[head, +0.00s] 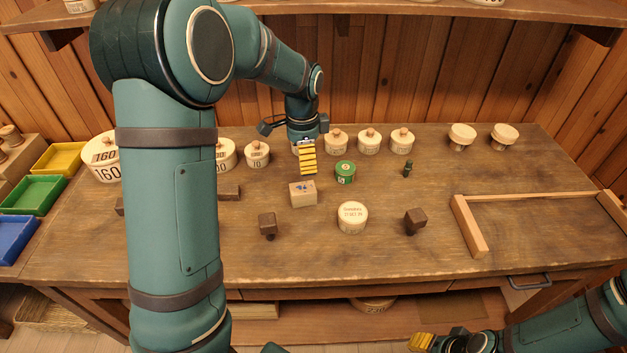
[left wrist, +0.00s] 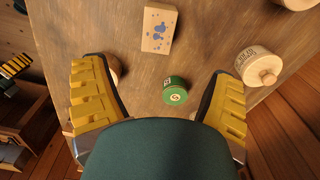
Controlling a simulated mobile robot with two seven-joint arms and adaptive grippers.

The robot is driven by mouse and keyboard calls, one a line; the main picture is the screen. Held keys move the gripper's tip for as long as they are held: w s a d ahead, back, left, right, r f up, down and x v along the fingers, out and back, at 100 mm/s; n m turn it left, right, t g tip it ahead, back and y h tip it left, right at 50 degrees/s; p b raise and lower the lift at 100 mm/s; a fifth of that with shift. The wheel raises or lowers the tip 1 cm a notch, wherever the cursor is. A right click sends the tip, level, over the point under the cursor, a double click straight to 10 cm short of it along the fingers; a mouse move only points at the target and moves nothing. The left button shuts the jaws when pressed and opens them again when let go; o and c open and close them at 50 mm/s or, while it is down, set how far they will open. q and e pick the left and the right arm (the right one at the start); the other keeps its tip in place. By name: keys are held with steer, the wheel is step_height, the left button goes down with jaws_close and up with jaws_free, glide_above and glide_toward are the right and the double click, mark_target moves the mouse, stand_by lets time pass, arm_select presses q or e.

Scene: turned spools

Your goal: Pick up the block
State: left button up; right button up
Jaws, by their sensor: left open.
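The block (head: 303,194), pale wood with blue marks on top, lies on the workbench near the middle. In the left wrist view the block (left wrist: 158,28) is at the top, beyond my fingertips and clear of them. My left gripper (head: 307,170) is above the bench, behind the block in the head view. In the wrist view my left gripper (left wrist: 158,72) has its yellow fingers wide apart with nothing held. My right gripper (head: 421,342) is low at the bottom edge, in front of the bench; its opening is unclear.
A green tin (head: 345,172) stands close behind the block; in the wrist view the green tin (left wrist: 174,90) sits between my fingers. A cream round box (head: 352,217) and dark pieces (head: 268,226) (head: 415,221) are nearer. A wooden frame (head: 470,228) lies right.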

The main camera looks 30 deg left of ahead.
mark_target(304, 187)
arm_select(q)
steer(key=f+b, duration=0.1)
steer(key=f, duration=0.3)
steer(key=f+b, duration=0.1)
steer(key=f, duration=0.3)
steer(key=shift+s+f, duration=0.2)
steer(key=shift+f, duration=0.1)
step_height(304, 187, down, 5)
steer(key=shift+s+a+f+b, duration=0.1)
steer(key=shift+b, duration=0.65)
steer(key=c, duration=1.3)
